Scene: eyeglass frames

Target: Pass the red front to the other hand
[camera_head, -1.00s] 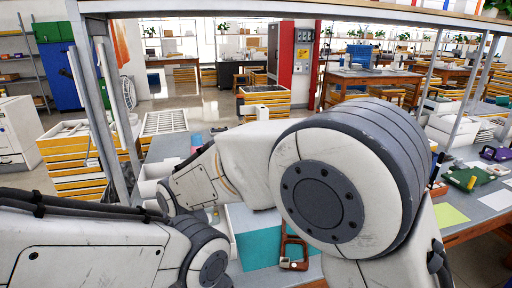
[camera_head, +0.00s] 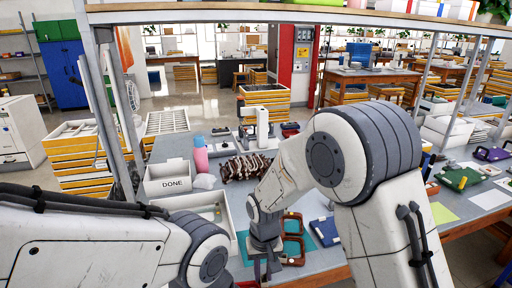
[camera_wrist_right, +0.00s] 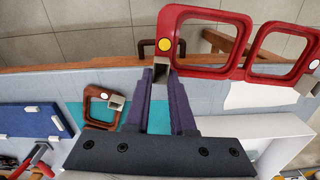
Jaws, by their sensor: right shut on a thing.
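The red front (camera_wrist_right: 210,71), a two-lens eyeglass frame with a yellow dot at one end, is in the right wrist view. My right gripper (camera_wrist_right: 160,76) is shut on its left end, near the dot. The front sticks out to the right, and its far end runs out of the picture. It appears past the table's wooden edge. In the head view my right gripper (camera_head: 265,252) points down over the front of the table, and I cannot make out the red front there. My left arm comes in from the left, but its gripper is out of view.
A brown frame (camera_wrist_right: 91,119) lies on a teal mat (camera_wrist_right: 75,112). A blue tray (camera_wrist_right: 38,122) and red-handled pliers (camera_wrist_right: 38,154) lie to the left. A white box (camera_wrist_right: 285,138) is at right. In the head view a DONE bin (camera_head: 168,182) and brown frames (camera_head: 243,166) stand farther back.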

